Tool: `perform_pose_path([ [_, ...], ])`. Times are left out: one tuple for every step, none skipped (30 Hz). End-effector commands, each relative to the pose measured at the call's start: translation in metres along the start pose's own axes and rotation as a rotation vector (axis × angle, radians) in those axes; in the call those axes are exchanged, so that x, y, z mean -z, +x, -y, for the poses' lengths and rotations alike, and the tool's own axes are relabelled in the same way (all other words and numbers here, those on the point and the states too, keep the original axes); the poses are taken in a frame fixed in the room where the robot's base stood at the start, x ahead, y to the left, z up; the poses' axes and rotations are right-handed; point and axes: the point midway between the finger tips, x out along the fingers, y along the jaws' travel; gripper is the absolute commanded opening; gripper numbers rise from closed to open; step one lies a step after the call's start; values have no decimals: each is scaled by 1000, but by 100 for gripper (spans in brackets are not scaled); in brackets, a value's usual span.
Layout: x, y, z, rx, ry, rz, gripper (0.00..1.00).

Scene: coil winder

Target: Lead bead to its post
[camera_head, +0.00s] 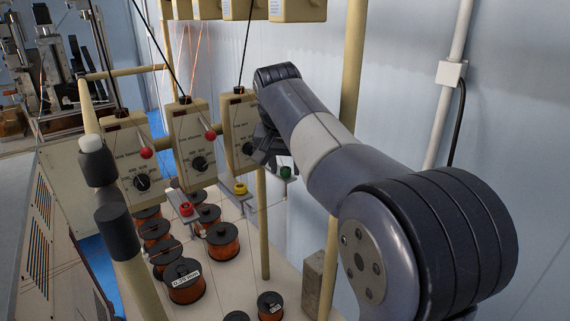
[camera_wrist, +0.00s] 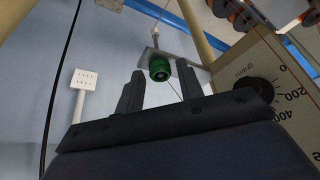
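A green post or bead (camera_head: 286,172) sits on a grey bracket right of the tension boxes, just below and right of my gripper (camera_head: 268,150). In the wrist view the green piece (camera_wrist: 159,68) shows just beyond and between the two fingertips, by a grey plate. My gripper (camera_wrist: 160,88) is open, with nothing visible held between its fingers. A thin line runs by the green piece. A yellow post (camera_head: 240,188) and a red post (camera_head: 186,208) stand further left on similar brackets. Red balls (camera_head: 146,153) (camera_head: 210,135) show on the left and middle boxes. I cannot tell whether the green piece includes a separate bead.
The right tension box (camera_head: 240,128) with its dial is close beside my gripper; its dial fills the right of the wrist view (camera_wrist: 265,90). Copper spools (camera_head: 222,240) stand below. A wooden upright (camera_head: 263,225) and a wall pipe (camera_head: 450,90) are nearby.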

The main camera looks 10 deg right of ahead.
Motion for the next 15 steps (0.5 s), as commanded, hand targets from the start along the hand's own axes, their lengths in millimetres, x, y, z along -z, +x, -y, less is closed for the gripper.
perform_pose_path([
  [0,0,0,0,0,0,40],
  [0,0,0,0,0,0,42],
  [0,0,0,0,0,0,46],
  [0,0,0,0,0,0,47],
  [0,0,0,0,0,0,47],
  [0,0,0,0,0,0,47],
  [0,0,0,0,0,0,47],
  [0,0,0,0,0,0,47],
  [0,0,0,0,0,0,47],
  [0,0,0,0,0,0,47],
  [0,-1,0,0,0,-1,47],
  [0,-4,0,1,0,-2,47],
  [1,-6,0,2,0,-3,47],
  [1,-10,0,2,0,-3,47],
  [1,-15,0,2,0,-4,47],
])
